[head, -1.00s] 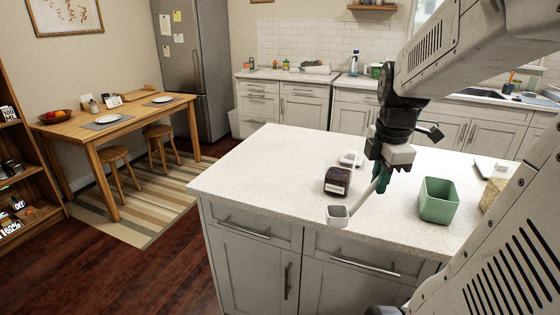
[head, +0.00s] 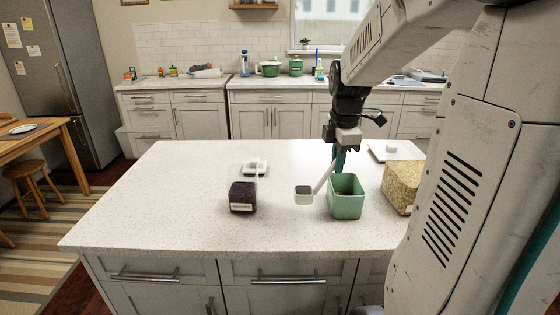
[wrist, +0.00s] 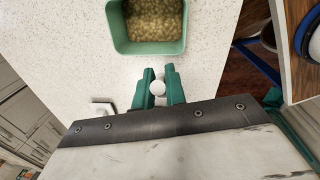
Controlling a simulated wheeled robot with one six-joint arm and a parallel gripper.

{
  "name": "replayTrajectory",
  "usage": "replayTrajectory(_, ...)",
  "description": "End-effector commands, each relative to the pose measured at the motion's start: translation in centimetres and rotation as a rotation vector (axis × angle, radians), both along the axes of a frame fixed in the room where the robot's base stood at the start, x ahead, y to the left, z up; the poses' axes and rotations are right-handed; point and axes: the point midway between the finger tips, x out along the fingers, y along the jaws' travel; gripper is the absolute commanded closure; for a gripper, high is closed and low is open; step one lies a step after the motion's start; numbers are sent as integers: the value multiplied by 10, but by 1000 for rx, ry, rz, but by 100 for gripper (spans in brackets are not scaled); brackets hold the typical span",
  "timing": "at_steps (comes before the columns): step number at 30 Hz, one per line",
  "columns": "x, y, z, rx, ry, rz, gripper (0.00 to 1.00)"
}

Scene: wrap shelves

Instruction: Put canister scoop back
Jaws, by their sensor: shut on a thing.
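My gripper (head: 339,160) points down just behind the green canister. Its green fingers (wrist: 158,88) are shut on the handle of a white scoop (head: 304,195). The scoop's square cup hangs to the left of the canister, apart from it, with the handle slanting up to the fingers. The open green canister (head: 346,203) stands upright on the island top. In the wrist view the canister (wrist: 117,42) shows pale yellow-green grains inside, just beyond the fingertips. The scoop's cup partly shows at the left (wrist: 101,108).
A dark, labelled block-like container (head: 242,197) stands left on the white island top (head: 150,205), with a small white dish (head: 254,168) behind it. A speckled tan box (head: 400,185) is close right of the canister. A white tray (head: 393,152) lies behind.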

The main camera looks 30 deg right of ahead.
Motion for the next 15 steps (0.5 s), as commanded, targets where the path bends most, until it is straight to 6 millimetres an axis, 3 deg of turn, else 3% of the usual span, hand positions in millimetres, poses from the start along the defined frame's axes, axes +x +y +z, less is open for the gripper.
replayTrajectory(3, 29, -6, -4, 1, 2, 2, 100)
replayTrajectory(6, 45, -10, -5, 0, 1, 0, 100)
replayTrajectory(11, 55, -13, -6, 0, 0, -1, 100)
replayTrajectory(15, 55, -13, -19, 1, 3, -2, 100)
